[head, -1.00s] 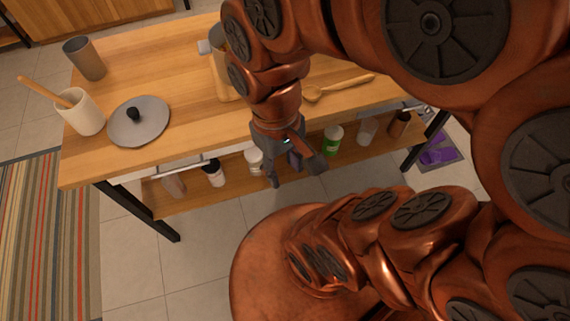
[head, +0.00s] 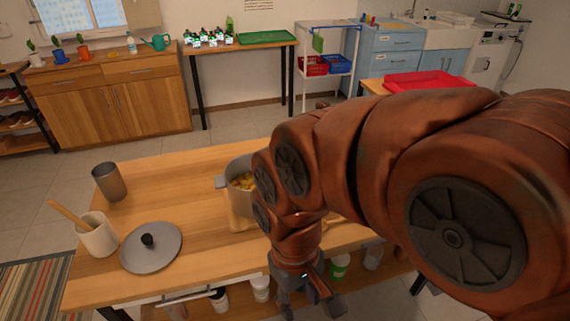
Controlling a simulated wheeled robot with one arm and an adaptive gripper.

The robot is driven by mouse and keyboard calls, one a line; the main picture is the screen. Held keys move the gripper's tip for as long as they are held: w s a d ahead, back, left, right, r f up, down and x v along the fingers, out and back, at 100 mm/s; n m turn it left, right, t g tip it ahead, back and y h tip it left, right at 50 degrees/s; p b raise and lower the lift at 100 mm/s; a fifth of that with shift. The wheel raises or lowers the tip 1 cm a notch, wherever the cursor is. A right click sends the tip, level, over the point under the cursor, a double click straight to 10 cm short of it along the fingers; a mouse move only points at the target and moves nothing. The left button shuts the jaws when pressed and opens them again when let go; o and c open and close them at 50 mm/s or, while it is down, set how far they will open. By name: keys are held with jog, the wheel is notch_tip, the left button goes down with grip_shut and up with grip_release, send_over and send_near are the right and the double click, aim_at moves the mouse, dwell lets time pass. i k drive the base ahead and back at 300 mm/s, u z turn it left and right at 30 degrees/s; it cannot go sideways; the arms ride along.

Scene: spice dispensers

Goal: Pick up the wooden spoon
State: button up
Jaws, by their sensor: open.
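A wooden handle (head: 69,214) leans out of a white crock (head: 97,236) at the left of the wooden table (head: 180,190); its lower end is hidden inside. The wooden spoon that lay on the table's right part earlier is now mostly or wholly hidden behind my arm. My gripper (head: 310,298) is open and points down at the table's front edge, well to the right of the crock. I see nothing between its fingers.
A grey pot (head: 236,184) with food stands on a board behind my arm. A grey lid (head: 151,250) and a grey cup (head: 109,182) are at the left. Jars, one a green container (head: 340,266), stand on the lower shelf. The table's left middle is clear.

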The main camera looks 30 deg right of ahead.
aim_at(325, 223)
jog(key=z, duration=1.25)
